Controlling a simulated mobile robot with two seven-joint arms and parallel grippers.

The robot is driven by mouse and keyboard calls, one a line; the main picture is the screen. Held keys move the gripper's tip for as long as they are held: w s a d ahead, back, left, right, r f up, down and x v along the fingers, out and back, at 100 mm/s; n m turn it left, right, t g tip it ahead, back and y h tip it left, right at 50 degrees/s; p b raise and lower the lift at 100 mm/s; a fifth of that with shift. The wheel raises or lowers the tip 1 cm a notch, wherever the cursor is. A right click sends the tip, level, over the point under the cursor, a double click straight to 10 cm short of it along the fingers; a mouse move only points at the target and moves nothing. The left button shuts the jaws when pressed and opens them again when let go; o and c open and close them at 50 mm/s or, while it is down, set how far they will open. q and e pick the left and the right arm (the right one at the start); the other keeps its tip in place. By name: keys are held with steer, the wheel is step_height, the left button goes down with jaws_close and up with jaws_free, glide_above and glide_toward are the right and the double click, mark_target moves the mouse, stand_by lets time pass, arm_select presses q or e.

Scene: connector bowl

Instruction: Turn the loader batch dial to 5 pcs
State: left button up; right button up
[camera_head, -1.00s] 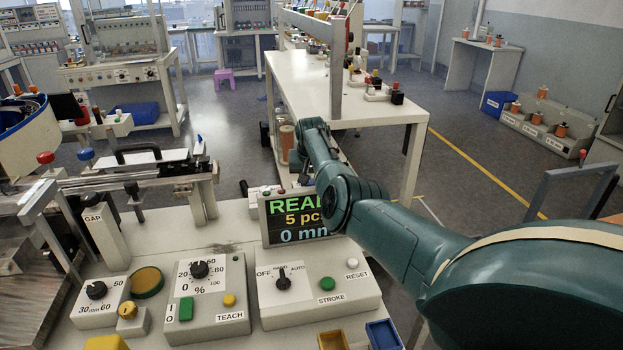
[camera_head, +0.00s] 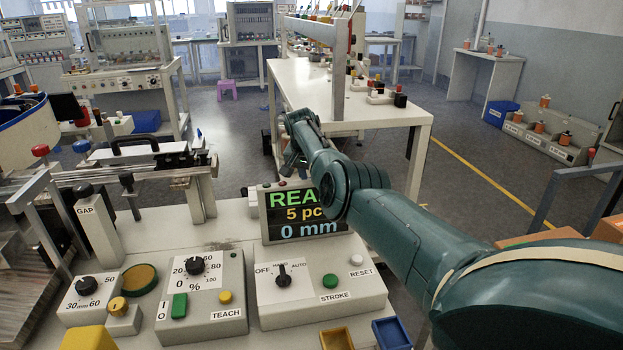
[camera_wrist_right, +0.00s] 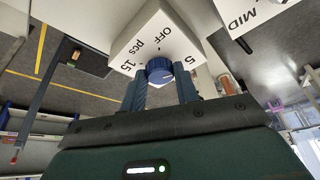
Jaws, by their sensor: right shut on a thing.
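My right gripper (camera_wrist_right: 161,82) is shut on this knob, one finger on each side. The knob's pointer is too small to read surely. In the head view the dial is hidden behind my right arm and the display. The display (camera_head: 303,212) reads a cut-off "REA", "5 pc" and "0 mm", its right edge covered by my arm. My left gripper is not in view.
A control panel with a black percent knob (camera_head: 194,265), an OFF/AUTO switch (camera_head: 283,275) and STROKE button (camera_head: 330,281) stands in front. Yellow (camera_head: 337,339) and blue (camera_head: 391,333) bins sit at the front edge. A white box marked MID (camera_wrist_right: 246,14) is beside the dial.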

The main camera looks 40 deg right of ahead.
steer(key=o, duration=1)
steer(key=shift+c, duration=0.2)
steer(key=shift+r+p, duration=0.4)
steer(key=shift+r, duration=0.05)
steer(key=p+v, duration=0.2)
steer(key=v, duration=1)
steer(key=shift+a+r, duration=0.1)
steer(key=shift+r, duration=0.05)
